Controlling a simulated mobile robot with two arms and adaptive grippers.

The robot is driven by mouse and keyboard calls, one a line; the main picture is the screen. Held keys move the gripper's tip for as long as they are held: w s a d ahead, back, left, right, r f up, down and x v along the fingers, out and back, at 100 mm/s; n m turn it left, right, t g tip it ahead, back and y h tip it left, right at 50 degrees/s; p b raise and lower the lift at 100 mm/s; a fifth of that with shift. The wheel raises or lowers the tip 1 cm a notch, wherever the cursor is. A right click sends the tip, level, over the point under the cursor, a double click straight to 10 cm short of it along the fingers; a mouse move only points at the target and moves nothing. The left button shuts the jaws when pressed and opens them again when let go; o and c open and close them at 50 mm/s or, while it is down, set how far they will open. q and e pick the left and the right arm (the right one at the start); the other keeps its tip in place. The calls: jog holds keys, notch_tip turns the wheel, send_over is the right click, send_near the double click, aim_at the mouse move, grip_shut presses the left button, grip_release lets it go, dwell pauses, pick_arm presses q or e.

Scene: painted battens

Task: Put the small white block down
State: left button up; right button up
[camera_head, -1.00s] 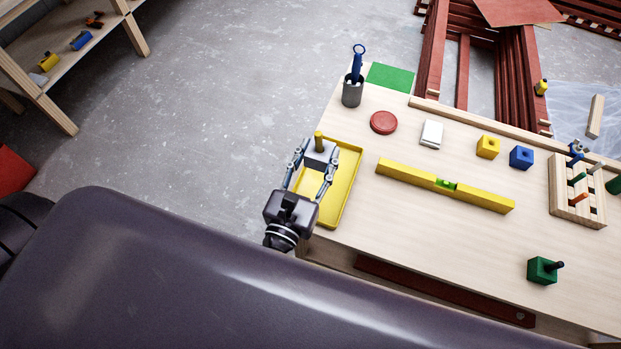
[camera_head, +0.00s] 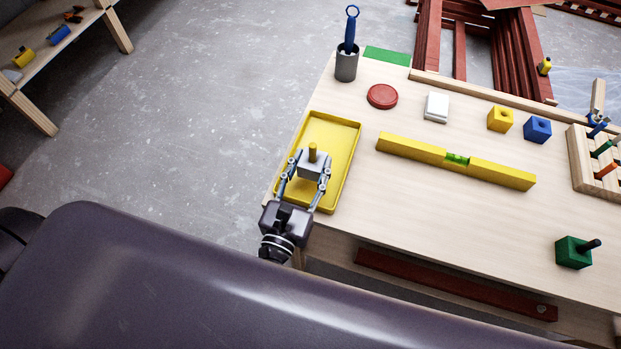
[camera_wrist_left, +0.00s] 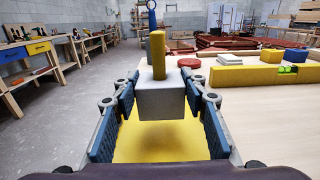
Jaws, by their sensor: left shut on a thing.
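My left gripper (camera_head: 310,178) is shut on the small white block (camera_head: 311,170), which looks light grey and has a yellow peg (camera_head: 312,151) standing upright in its top. In the left wrist view the block (camera_wrist_left: 160,101) sits level between the blue-padded fingers. It is over the yellow tray (camera_head: 346,168) at the table's left end. A shaded yellow patch of tray shows under the block, so it seems a little above the floor; exact contact is unclear. My right gripper is not in view.
Right of the tray lie a yellow spirit level (camera_head: 455,161), a red disc (camera_head: 382,96) and a white box-like thing (camera_head: 436,107). A grey cup with a blue tool (camera_head: 346,64) stands behind. Yellow (camera_head: 500,119), blue (camera_head: 537,130) and green (camera_head: 573,252) blocks stand further right.

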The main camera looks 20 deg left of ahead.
aim_at(311, 175)
pick_arm(q)
jog(key=shift+f+b, duration=1.75)
jog(key=shift+f, duration=0.35)
jog(key=shift+f, duration=0.15)
jog(key=o, duration=1.1)
jog(key=shift+o, duration=0.2)
jog(key=shift+r, duration=0.2)
jog(key=s+b, duration=0.3)
jog(key=s, duration=0.9)
jog(key=shift+a, duration=0.2)
